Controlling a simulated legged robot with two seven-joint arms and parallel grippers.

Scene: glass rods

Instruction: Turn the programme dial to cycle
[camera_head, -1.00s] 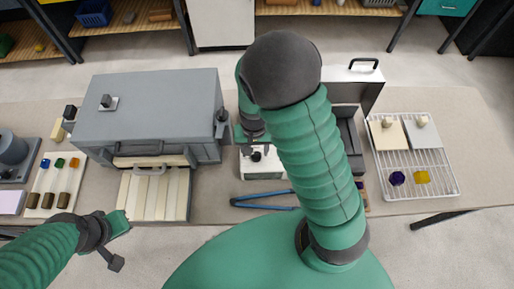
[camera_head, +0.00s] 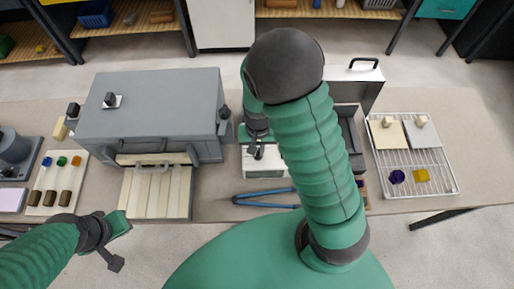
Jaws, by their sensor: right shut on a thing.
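The small white control box (camera_head: 263,172) stands on the table right of the grey kiln-like box (camera_head: 150,105). Its dark programme dial (camera_head: 257,155) sits on top and is mostly hidden by my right gripper (camera_head: 257,150). The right gripper points down over the box and is shut on the dial. The dial's marks and setting are too small to read. My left gripper (camera_head: 121,245) is open and empty in front of the table's front edge, at lower left.
Blue-handled tongs (camera_head: 265,197) lie in front of the control box. A wire rack (camera_head: 435,180) with pale blocks and coloured pieces is at right. A slatted board (camera_head: 155,192) and a tray of coloured pieces (camera_head: 48,197) are at left. My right arm hides part of the table.

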